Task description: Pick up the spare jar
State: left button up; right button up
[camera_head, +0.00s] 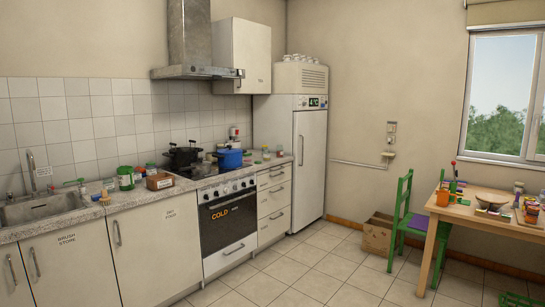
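A jar with a green top (125,179) stands on the counter between the sink and the stove. A smaller jar-like container (151,169) stands just right of it, behind a brown labelled box (159,182). Small items (265,153) stand on the counter right of the stove, and several pale cups or jars (302,57) line the top of the fridge. I cannot tell which of these is the spare jar; labels are too small to read. Neither of my grippers shows in this view.
The sink (40,208) is at the left. A black pot (182,157) and a blue pot (229,158) sit on the stove. A cluttered wooden table (463,212), green chair (402,215) and brown cardboard box (376,238) are at the right. The middle floor is clear.

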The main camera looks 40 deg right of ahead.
aim_at(267, 155)
jog(key=i+l+z, duration=1.15)
jog(key=i, duration=0.25)
jog(key=i+z, duration=0.35)
jog(key=i, duration=0.15)
